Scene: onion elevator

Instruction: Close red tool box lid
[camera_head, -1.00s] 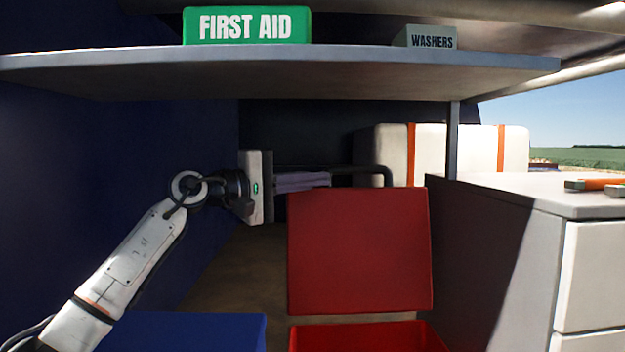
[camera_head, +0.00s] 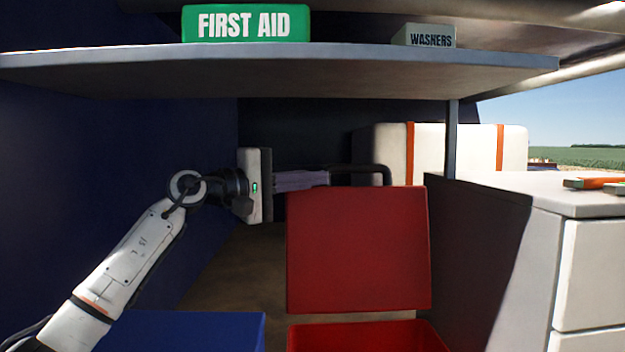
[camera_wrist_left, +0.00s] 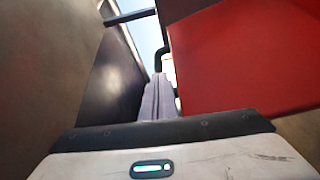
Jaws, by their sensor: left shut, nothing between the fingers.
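The red tool box (camera_head: 370,337) sits at the bottom centre of the head view, with its lid (camera_head: 358,250) standing raised and open behind it. My left gripper (camera_head: 326,178) reaches in from the left at about the height of the lid's top edge. Its fingers are shut with nothing between them and point right, their tips by the lid's upper left corner. In the left wrist view the shut fingers (camera_wrist_left: 159,98) point away from the camera, with the red lid (camera_wrist_left: 245,60) close on the right. I cannot tell whether they touch it. My right gripper is not in view.
A blue box (camera_head: 190,330) stands left of the tool box. A shelf (camera_head: 300,72) with a green first aid box (camera_head: 246,23) and a washers box (camera_head: 425,36) hangs above. A grey cabinet (camera_head: 510,240) is on the right. A white case (camera_head: 470,150) stands behind.

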